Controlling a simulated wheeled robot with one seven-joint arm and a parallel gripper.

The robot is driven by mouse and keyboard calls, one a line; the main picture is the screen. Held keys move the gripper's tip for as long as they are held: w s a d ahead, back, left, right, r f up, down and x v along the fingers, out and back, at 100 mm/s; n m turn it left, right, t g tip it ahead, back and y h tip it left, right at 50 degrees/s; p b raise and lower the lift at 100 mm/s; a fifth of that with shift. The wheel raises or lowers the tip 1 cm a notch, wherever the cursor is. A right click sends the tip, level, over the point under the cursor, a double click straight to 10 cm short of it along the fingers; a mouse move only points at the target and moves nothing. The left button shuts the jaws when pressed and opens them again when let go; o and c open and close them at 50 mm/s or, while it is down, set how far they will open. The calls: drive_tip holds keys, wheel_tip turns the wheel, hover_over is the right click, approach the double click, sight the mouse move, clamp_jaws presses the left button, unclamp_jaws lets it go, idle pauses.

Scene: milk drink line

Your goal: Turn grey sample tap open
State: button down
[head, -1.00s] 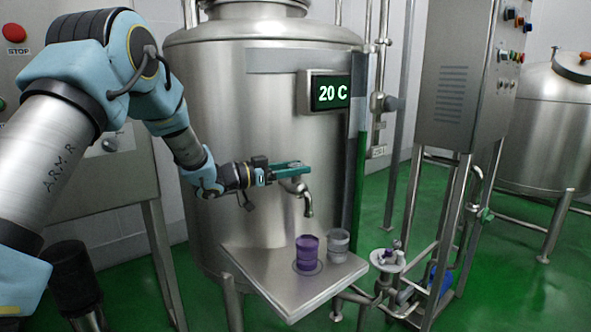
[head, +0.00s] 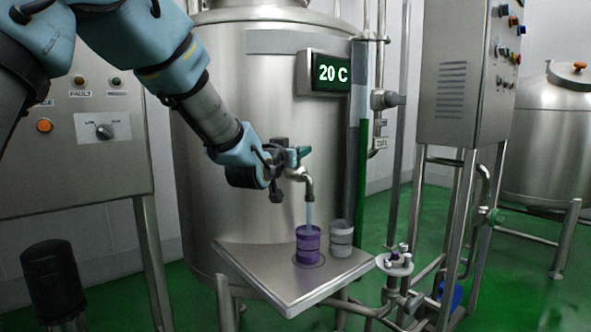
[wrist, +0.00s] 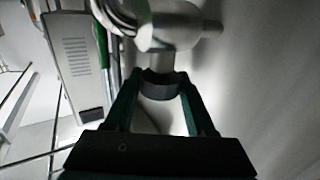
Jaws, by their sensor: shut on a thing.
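The sample tap (head: 308,185) sticks out of the front of the steel tank, with its spout bent down. A thin pale stream (head: 309,214) runs from the spout into a purple cup (head: 309,246) on the steel shelf. My gripper (head: 298,155) is at the tap, partly hidden behind its own wrist parts. In the wrist view, its green fingers are shut on the dark grey tap handle (wrist: 160,88), one on each side. The metal tap body (wrist: 175,25) lies beyond the handle.
A clear grey cup (head: 340,238) stands right of the purple cup on the shelf (head: 285,285). The tank (head: 262,110) is close behind the tap, with a 20 C display (head: 330,73) above. A control panel (head: 75,150) stands at the left.

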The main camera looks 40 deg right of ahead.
drive_tip(key=shift+s+d+f+n+t+y+b, duration=0.1)
drive_tip(key=shift+s+n+t+y+b, duration=0.1)
drive_tip(key=shift+n+t+y, duration=0.25)
drive_tip(key=shift+s+d+n+t+y+b, duration=0.15)
drive_tip(key=shift+n+t, duration=0.2)
drive_tip(key=shift+t, duration=0.3)
drive_tip(key=n+t+y, duration=0.1)
drive_tip(key=n+t+y+p, duration=0.1)
drive_tip(key=t, duration=0.1)
drive_tip(key=shift+w+r, duration=0.1)
drive_tip(key=shift+r, duration=0.15)
drive_tip(key=n+t+y+p, duration=0.2)
drive_tip(key=y+p, duration=0.1)
drive_tip(key=shift+r+n, duration=0.15)
drive_tip(key=shift+n, duration=0.25)
drive_tip(key=n+t+y+p, duration=0.1)
drive_tip(key=y, duration=0.1)
drive_tip(key=n+t+y+p, duration=0.1)
drive_tip(key=y+p, duration=0.1)
drive_tip(key=shift+w+a+n, duration=0.1)
drive_tip(key=shift+w+n, duration=0.05)
drive_tip(key=shift+n, duration=0.15)
drive_tip(key=shift+y+p, duration=0.3)
drive_tip(key=shift+y, duration=0.1)
drive_tip(key=shift+c, duration=1.2)
unclamp_jaws()
drive_tip(key=shift+f, duration=0.2)
